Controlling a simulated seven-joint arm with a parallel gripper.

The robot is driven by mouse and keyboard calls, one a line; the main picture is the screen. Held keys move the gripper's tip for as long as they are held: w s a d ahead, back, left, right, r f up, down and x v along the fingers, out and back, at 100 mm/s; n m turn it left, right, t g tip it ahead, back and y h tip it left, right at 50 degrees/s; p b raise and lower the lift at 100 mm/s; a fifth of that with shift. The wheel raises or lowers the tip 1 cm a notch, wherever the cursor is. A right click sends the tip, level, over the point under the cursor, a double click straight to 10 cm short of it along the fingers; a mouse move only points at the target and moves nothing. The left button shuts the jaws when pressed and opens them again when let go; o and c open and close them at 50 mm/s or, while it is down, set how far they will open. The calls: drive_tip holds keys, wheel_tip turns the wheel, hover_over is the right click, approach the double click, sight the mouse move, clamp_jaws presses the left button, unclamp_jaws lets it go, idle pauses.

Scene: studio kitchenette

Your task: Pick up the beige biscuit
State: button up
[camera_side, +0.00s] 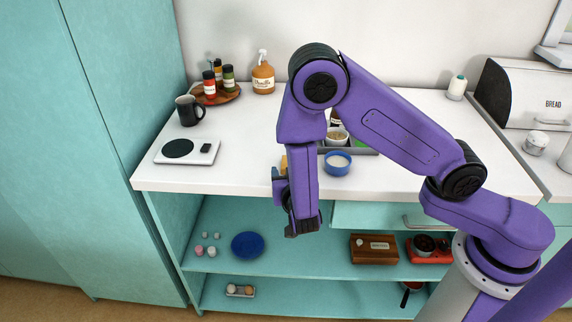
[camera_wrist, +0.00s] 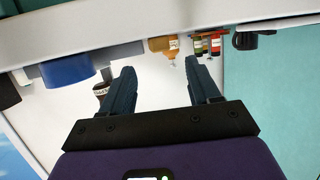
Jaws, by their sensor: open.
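On the lowest shelf in the side view, a small tray (camera_side: 229,294) holds small round pale pieces. One of them is beige (camera_side: 248,290) and may be the beige biscuit, but it is too small to be sure. My gripper (camera_side: 279,180) is at the counter's front edge, well above and to the right of that tray, partly hidden by my own arm. In the wrist view my gripper (camera_wrist: 160,84) is open with nothing between its fingers. The tray does not show in that view.
A blue bowl (camera_side: 338,168) stands near the counter's front edge; a yellowish thing (camera_side: 284,163) is partly hidden behind my arm. A white scale (camera_side: 169,158) and dark mug (camera_side: 188,110) stand left. The middle shelf holds a blue plate (camera_side: 247,245), small pink and white pieces (camera_side: 199,250) and a wooden box (camera_side: 373,249).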

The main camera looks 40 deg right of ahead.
sight(285, 162)
drive_tip(key=shift+x, duration=2.9)
drive_tip(key=shift+s+f, duration=0.1)
drive_tip(key=shift+f, duration=0.05)
drive_tip(key=shift+c, duration=0.2)
clamp_jaws()
